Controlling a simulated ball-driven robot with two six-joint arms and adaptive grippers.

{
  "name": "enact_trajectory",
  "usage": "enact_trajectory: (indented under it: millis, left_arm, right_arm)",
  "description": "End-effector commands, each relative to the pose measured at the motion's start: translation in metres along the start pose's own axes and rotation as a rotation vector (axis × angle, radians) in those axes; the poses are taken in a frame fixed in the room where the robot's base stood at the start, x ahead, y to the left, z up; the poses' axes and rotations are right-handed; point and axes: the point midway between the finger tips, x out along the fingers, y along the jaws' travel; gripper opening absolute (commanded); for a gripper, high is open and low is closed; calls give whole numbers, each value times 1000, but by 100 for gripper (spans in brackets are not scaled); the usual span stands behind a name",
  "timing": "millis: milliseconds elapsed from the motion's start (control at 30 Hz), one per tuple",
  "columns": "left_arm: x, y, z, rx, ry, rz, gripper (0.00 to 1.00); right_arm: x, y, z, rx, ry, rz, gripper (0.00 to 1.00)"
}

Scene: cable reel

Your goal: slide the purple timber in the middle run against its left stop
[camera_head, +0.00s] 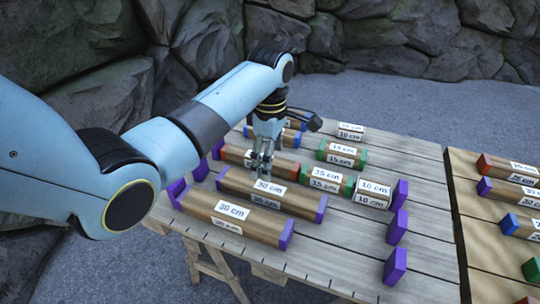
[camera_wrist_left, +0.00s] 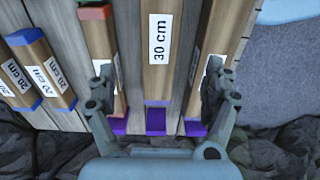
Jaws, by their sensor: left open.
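The purple timber in the middle run (camera_head: 240,186) is a brown 30 cm block with purple ends. It also fills the centre of the left wrist view (camera_wrist_left: 157,72). Its left end is a short gap away from the purple left stop (camera_head: 201,171), which shows below the timber's end in the wrist view (camera_wrist_left: 155,132). My left gripper (camera_head: 263,168) is open above the middle of this timber. In the wrist view its fingers (camera_wrist_left: 158,88) are on either side of the timber, apart from it. My right gripper is not in view.
A front 30 cm purple-ended timber (camera_head: 202,205) lies parallel and close. Behind lie a red-ended timber (camera_head: 235,156), a green 15 cm block (camera_head: 345,187) and a 10 cm block (camera_head: 373,187). Purple right stops (camera_head: 397,227) stand across clear boards. A second table (camera_head: 485,245) is at right.

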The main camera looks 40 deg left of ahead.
Motion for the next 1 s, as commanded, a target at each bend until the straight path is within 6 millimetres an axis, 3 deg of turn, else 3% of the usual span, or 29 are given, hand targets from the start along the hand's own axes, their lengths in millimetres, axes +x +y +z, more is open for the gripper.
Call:
enact_trajectory:
  millis: [267, 700, 1000]
  left_arm:
    - [7, 0, 0, 2, 0, 2, 85]
    - [81, -1, 0, 4, 0, 0, 85]
    - [107, 0, 0, 4, 0, 3, 85]
  right_arm:
    - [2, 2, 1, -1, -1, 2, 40]
    - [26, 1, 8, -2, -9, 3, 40]
    - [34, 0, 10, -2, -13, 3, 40]
